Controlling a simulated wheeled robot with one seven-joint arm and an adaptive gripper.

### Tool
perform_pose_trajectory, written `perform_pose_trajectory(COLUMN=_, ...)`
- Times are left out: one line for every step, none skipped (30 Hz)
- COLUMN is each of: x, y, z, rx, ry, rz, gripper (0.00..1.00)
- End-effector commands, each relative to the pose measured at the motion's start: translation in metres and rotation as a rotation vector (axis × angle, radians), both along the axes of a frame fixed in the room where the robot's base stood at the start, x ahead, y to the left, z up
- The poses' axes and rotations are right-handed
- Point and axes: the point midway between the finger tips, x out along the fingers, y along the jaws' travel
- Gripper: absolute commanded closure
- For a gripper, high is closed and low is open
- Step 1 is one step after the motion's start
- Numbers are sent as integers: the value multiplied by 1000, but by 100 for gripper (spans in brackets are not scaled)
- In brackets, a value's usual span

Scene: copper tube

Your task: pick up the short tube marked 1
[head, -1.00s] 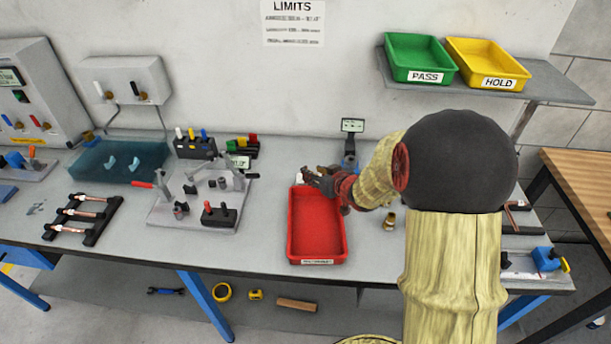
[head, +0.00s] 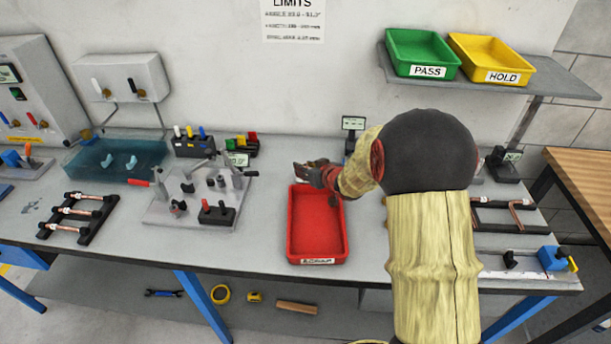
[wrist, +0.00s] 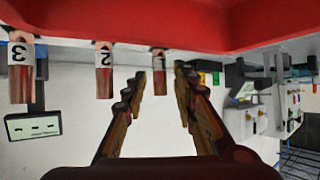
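In the wrist view, which is upside down, the short copper tube marked 1 (wrist: 160,72) has a white label and appears between the fingertips of my gripper (wrist: 161,72). The fingers are open, with a gap on both sides of the tube; how deep it lies between them I cannot tell. Tube 2 (wrist: 104,72) and tube 3 (wrist: 21,70) stand in a row with it, outside the fingers. In the head view my gripper (head: 308,172) is at the back edge of the red tray (head: 316,254); the tubes are hidden there or too small to make out.
The red tray's wall (wrist: 130,22) lies close by in the wrist view. A small display (head: 353,123) stands behind my gripper. A clamp fixture (head: 195,205) is to the left, with a tube rack (head: 80,218) beyond. Green and yellow bins (head: 425,52) sit on a shelf.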

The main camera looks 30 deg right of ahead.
Motion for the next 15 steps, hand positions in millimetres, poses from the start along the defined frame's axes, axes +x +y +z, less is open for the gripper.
perform_pose_trajectory(x=0, y=0, z=0, rx=0, ry=0, rz=0, gripper=77)
perform_pose_trajectory(x=0, y=0, z=0, rx=0, ry=0, rz=0, gripper=78)
perform_pose_trajectory(x=0, y=0, z=0, rx=0, ry=0, rz=0, gripper=81)
perform_pose_trajectory(x=0, y=0, z=0, rx=0, ry=0, rz=0, gripper=82)
perform_pose_trajectory(x=0, y=0, z=0, rx=0, ry=0, rz=0, gripper=84)
perform_pose_trajectory(x=0, y=0, z=0, rx=0, ry=0, rz=0, gripper=86)
perform_pose_trajectory(x=0, y=0, z=0, rx=0, ry=0, rz=0, gripper=88)
perform_pose_trajectory(x=0, y=0, z=0, rx=0, ry=0, rz=0, gripper=90)
perform_pose_trajectory(x=0, y=0, z=0, rx=0, ry=0, rz=0, gripper=92)
perform_pose_trajectory(x=0, y=0, z=0, rx=0, ry=0, rz=0, gripper=94)
perform_pose_trajectory(x=0, y=0, z=0, rx=0, ry=0, rz=0, gripper=95)
perform_pose_trajectory(x=0, y=0, z=0, rx=0, ry=0, rz=0, gripper=98)
perform_pose_trajectory(x=0, y=0, z=0, rx=0, ry=0, rz=0, gripper=99)
perform_pose_trajectory(x=0, y=0, z=0, rx=0, ry=0, rz=0, gripper=100)
perform_pose_trajectory(x=0, y=0, z=0, rx=0, ry=0, rz=0, gripper=100)
